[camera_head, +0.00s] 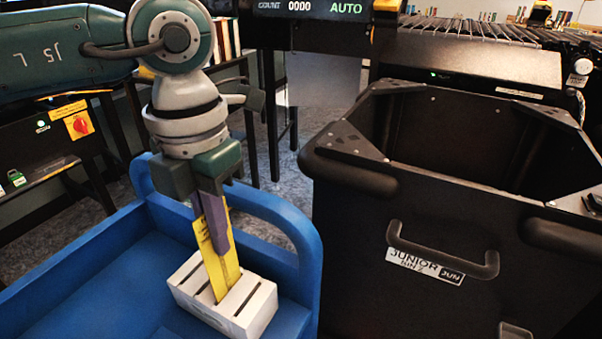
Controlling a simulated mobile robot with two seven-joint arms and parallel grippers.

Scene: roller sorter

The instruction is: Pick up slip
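A yellow slip (219,270) with dark print stands tilted in a slot of a white slotted box (248,316), its lower end inside the box. The box sits in the blue cart (100,266). My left gripper (224,248) points down over the box with its purple-grey fingers right at the slip. My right gripper is out of view.
A large black bin (450,225) labelled "JUNIOR" stands to the right, close to the cart's raised blue rail (290,222). A roller conveyor (470,32) runs behind it. A dark table with a red knob (80,124) is at the left.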

